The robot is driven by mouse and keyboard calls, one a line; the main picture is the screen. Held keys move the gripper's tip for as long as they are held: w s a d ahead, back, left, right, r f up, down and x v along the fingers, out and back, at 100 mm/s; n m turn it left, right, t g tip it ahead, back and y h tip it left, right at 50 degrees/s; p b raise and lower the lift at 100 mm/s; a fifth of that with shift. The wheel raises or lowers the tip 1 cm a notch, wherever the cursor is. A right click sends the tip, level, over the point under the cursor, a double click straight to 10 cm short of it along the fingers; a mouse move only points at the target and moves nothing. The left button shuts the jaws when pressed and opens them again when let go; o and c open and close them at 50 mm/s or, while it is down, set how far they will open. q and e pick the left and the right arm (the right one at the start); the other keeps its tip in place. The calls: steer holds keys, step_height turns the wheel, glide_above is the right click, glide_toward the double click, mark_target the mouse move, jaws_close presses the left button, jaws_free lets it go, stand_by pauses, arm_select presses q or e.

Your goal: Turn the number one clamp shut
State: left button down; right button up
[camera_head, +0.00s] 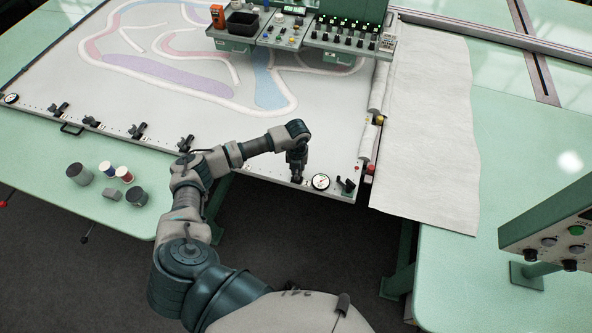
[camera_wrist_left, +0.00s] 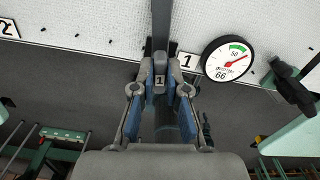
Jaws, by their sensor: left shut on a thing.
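My left gripper (camera_wrist_left: 161,92) is shut on this clamp, with a blue-padded finger on each side. In the head view my left gripper (camera_head: 297,172) reaches down to the frame's front edge and hides most of the clamp. I cannot tell how far the clamp is turned. My right gripper is not in view.
A round dial gauge (camera_head: 320,182) is just right of the clamp, with a dark corner fitting (camera_head: 346,187) beyond it. Other clamps (camera_head: 137,130) line the edge to the left. Cups and spools (camera_head: 107,168) stand on the green table. A control console (camera_head: 300,30) is behind.

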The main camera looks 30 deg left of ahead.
mark_target(297, 171)
arm_select(q)
steer(key=shift+d+m+b, duration=0.25)
steer(key=shift+m+b, duration=0.15)
steer(key=shift+m, duration=0.7)
steer(key=shift+a, duration=0.1)
steer(key=c, duration=1.2)
jaws_free()
steer(key=shift+s, duration=0.1)
step_height(297, 171, up, 12)
steer(key=shift+r, duration=0.1)
